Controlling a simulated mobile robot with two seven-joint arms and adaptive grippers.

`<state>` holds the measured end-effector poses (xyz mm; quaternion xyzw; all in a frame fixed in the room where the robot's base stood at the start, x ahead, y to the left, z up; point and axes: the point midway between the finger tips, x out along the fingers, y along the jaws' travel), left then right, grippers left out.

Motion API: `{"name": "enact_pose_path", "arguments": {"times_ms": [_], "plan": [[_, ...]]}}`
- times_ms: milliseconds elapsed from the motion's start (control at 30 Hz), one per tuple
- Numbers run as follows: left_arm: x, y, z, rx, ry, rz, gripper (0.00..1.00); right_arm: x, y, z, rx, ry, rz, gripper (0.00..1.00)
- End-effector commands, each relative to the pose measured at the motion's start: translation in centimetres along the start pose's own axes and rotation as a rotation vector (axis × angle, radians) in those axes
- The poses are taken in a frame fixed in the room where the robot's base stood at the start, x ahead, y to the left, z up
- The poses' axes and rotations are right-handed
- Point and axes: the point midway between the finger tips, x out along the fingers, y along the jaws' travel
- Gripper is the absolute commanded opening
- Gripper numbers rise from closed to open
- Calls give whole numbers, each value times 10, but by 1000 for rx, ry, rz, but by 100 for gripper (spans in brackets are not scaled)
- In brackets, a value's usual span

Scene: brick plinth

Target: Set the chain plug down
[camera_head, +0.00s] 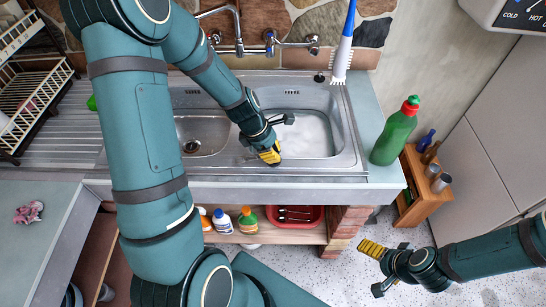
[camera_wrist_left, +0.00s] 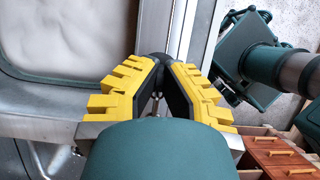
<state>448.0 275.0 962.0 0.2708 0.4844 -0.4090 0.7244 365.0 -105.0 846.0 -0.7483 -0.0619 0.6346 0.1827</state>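My left gripper (camera_head: 270,156) points down at the front of the steel sink (camera_head: 225,161), near the divider between its two basins. In the left wrist view its yellow fingers (camera_wrist_left: 160,65) close together at the tips on a small dark rounded thing, which looks like the chain plug (camera_wrist_left: 151,57). A bit of metal, perhaps its chain, shows between the fingers. The plug cannot be made out in the head view. My right gripper (camera_head: 372,249) hangs over the speckled floor at the lower right, away from the sink; its finger gap is not clear.
The right basin (camera_head: 306,138) holds whitish, foamy water; the small left basin has a drain (camera_head: 190,146). A green bottle (camera_head: 393,136) stands on the right of the counter. A brush (camera_head: 343,50) leans behind, beside the tap (camera_head: 239,45). A dish rack (camera_head: 30,95) stands left.

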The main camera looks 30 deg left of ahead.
Motion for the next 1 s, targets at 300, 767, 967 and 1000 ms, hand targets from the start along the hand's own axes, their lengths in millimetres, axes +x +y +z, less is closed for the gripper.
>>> {"name": "enact_pose_path", "arguments": {"times_ms": [300,767,967,1000], "plan": [[15,0,-6,0,0,1,0,5,1,0,0,0,1,93],[18,0,-8,-1,0,1,34,7,2,1,-1,0,1,93],[15,0,-6,-1,0,1,34,5,1,0,-1,0,1,93],[12,0,-6,-1,0,1,34,3,1,0,0,0,1,93]]}}
